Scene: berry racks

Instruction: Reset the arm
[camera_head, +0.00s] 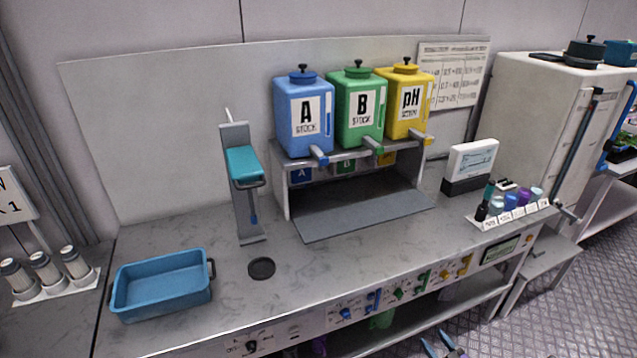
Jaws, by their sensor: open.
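My gripper (437,342) shows only at the bottom edge, right of centre. Its two blue-tipped fingers are spread apart with nothing between them. It is in front of the bench, low against the grey floor. The rest of my arm is out of the frame. The grey bench (225,303) stands beyond the gripper, and the gripper appears clear of it.
A blue tray (160,302) sits at the bench's left, near a dispenser stand (237,190). Blue A (290,98), green B (350,92) and yellow pH (391,90) tanks stand on a rack. Small bottles (497,204) stand at right. The front panel carries knobs.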

